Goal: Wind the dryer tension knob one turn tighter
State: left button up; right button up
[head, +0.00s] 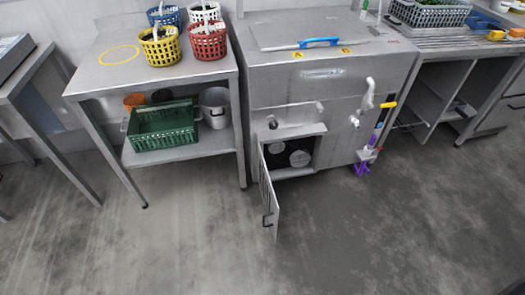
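A steel wash machine (280,95) with a blue-handled lid stands in the middle of the head view. A small dark round knob (273,124) sits on its front at the left, above an open compartment. A pale fitting (355,121) sticks out at the right of the front, below a white bent pipe (369,92). I cannot tell for sure which of these is the dryer tension knob, and no marking on either is readable. Neither of my grippers shows in this view.
A low door (268,195) hangs open toward me over the floor. Purple and yellow tools (378,135) hang at the machine's right side. A left table (120,80) carries several baskets, with a green crate (160,130) below. The floor in front is clear.

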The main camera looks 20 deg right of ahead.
aim_at(273, 126)
jog(key=k+j+z, duration=0.15)
jog(key=z, duration=0.2)
jog(key=k+j+z, duration=0.1)
jog(key=z, duration=0.25)
